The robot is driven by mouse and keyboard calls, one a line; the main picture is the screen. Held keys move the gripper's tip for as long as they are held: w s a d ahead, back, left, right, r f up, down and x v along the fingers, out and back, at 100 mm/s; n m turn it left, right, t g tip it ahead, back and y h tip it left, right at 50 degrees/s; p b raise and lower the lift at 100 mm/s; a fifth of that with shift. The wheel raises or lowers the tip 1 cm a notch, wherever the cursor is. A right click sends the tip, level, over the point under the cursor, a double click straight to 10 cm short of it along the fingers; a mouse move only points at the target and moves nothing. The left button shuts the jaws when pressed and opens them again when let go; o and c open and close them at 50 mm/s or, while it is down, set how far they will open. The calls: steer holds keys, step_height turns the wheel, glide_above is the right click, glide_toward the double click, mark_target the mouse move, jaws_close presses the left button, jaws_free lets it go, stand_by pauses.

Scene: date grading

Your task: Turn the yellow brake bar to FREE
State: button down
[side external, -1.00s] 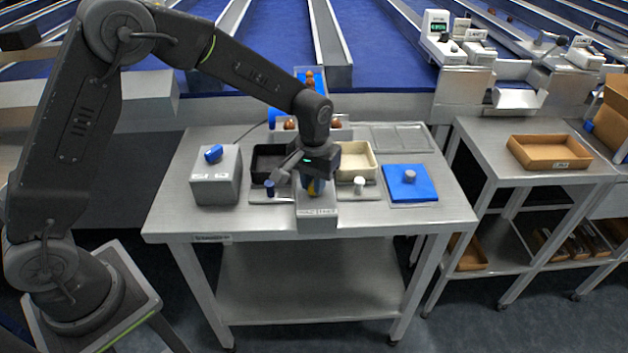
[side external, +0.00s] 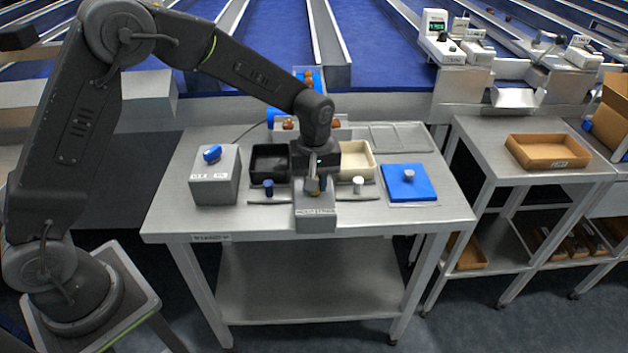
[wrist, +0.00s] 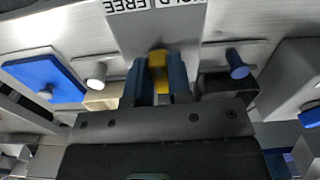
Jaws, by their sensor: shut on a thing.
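The yellow brake bar (wrist: 158,62) sits on a grey metal block (side external: 316,222) at the table's front middle. In the wrist view its end shows between the two blue fingertips of my gripper (wrist: 158,78), which is shut on it. In the side view my gripper (side external: 316,188) points down at the block and hides most of the bar. The white label (wrist: 145,4) on the block shows upside down in the wrist view, with FREE legible and HOLD partly cut off. Which word the bar points to I cannot tell.
A blue peg (side external: 268,187) and a white peg (side external: 358,185) flank the block. Behind are a black tray (side external: 254,166) and a cream tray (side external: 371,160). A grey box (side external: 215,186) with a blue knob stands left, a blue pad (side external: 425,187) right.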

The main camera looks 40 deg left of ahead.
steer(key=n, duration=0.5)
steer(key=shift+w+r, duration=0.1)
steer(key=shift+w, duration=0.1)
stand_by(0.4)
steer(key=c, duration=1)
jaws_free()
steer(key=shift+c, duration=0.2)
step_height(320, 180, up, 14)
